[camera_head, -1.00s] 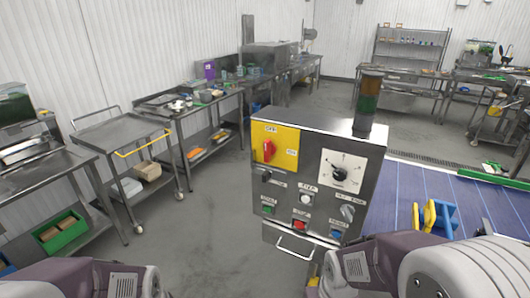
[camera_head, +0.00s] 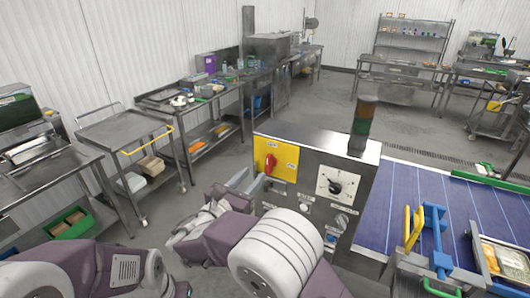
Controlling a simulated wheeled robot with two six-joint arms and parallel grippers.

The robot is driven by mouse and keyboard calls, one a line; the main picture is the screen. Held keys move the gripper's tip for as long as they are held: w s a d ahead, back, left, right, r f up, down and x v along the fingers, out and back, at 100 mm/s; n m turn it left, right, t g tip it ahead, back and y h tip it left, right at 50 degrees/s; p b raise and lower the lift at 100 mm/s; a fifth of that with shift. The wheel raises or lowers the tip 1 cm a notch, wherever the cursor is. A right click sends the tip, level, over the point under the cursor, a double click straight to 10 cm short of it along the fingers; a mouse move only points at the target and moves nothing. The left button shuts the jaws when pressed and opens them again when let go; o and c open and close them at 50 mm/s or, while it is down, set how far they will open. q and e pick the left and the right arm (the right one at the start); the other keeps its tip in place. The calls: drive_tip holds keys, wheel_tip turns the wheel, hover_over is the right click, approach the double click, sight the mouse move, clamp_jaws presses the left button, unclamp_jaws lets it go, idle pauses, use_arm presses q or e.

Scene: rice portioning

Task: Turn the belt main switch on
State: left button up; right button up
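The belt main switch is a red rotary handle (camera_head: 270,163) on a yellow plate (camera_head: 286,171) at the upper left of the steel control box (camera_head: 315,143). The red handle stands roughly upright. My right gripper (camera_head: 255,184) is just below and left of the yellow plate, in front of the box; grey fingers show, but their opening is unclear. My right arm covers the lower left part of the panel. My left arm is at the bottom left; its gripper is out of view.
A blue conveyor belt (camera_head: 393,199) lies right of the box, with a yellow and blue fixture (camera_head: 437,228) and a tray at its edge. A signal tower (camera_head: 363,127) stands on the box. Steel carts and tables line the left wall, with open floor between.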

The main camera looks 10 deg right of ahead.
sight(267, 159)
drive_tip(key=p+x, duration=0.2)
drive_tip(key=x, duration=0.2)
drive_tip(key=p+x, duration=0.2)
drive_tip(key=x, duration=0.2)
drive_tip(key=shift+w+r, duration=0.1)
drive_tip(key=shift+r, duration=0.15)
drive_tip(key=shift+w+d+f, duration=0.2)
drive_tip(key=shift+w+d, duration=0.2)
drive_tip(key=shift+d, duration=0.05)
drive_tip(key=shift+a, duration=0.1)
clamp_jaws()
